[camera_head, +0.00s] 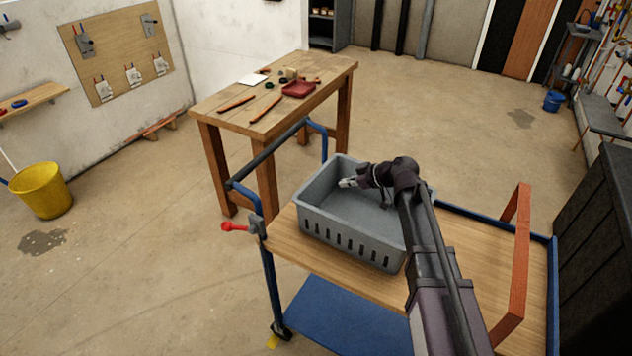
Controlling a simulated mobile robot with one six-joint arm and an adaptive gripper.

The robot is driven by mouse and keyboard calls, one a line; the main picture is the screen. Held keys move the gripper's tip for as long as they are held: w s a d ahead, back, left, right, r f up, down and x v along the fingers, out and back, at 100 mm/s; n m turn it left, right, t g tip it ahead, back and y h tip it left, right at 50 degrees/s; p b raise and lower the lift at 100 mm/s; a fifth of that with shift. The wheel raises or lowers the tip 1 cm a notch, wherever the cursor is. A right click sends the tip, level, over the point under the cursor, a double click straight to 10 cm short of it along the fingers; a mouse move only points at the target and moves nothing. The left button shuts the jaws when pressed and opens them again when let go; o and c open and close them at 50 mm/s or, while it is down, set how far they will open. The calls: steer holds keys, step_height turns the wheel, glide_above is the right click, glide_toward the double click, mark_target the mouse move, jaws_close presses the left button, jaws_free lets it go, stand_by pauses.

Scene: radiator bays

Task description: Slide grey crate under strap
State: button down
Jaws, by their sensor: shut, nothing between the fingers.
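The grey crate (352,239) stands upright on the wooden deck (454,284) of a blue-framed cart, at the deck's left end. It looks empty, with slots along its front wall. The orange strap (521,262) arches across the deck further right, with a clear gap between it and the crate. My gripper (346,183) is shut and empty over the crate's opening, near its back left part. I cannot tell whether it touches a wall. My arm hides the crate's right end and part of the deck between crate and strap.
The cart's handle (270,152) rises at the left, with a red-knobbed lever (232,227) beside it. A wooden table (215,119) with tools and a red tray (298,89) stands behind. A black cabinet (598,262) is close on the right. A yellow bucket (41,190) stands far left.

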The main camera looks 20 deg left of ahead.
steer(key=f+b, duration=0.1)
steer(key=w+f+b, duration=0.1)
steer(key=f+b, duration=0.1)
steer(key=shift+f, duration=0.25)
stand_by(0.4)
glide_toward(306, 183)
steer(key=x, duration=0.4)
steer(key=r+x, duration=0.1)
steer(key=x, duration=0.1)
steer(key=shift+w+a, duration=0.35)
steer(key=shift+a, duration=0.15)
steer(key=shift+a+f+b, duration=0.25)
steer(key=shift+f+b, duration=0.2)
steer(key=shift+f, duration=0.35)
steer(key=shift+b, duration=0.3)
steer(key=shift+s+d, duration=0.15)
steer(key=shift+s, duration=0.1)
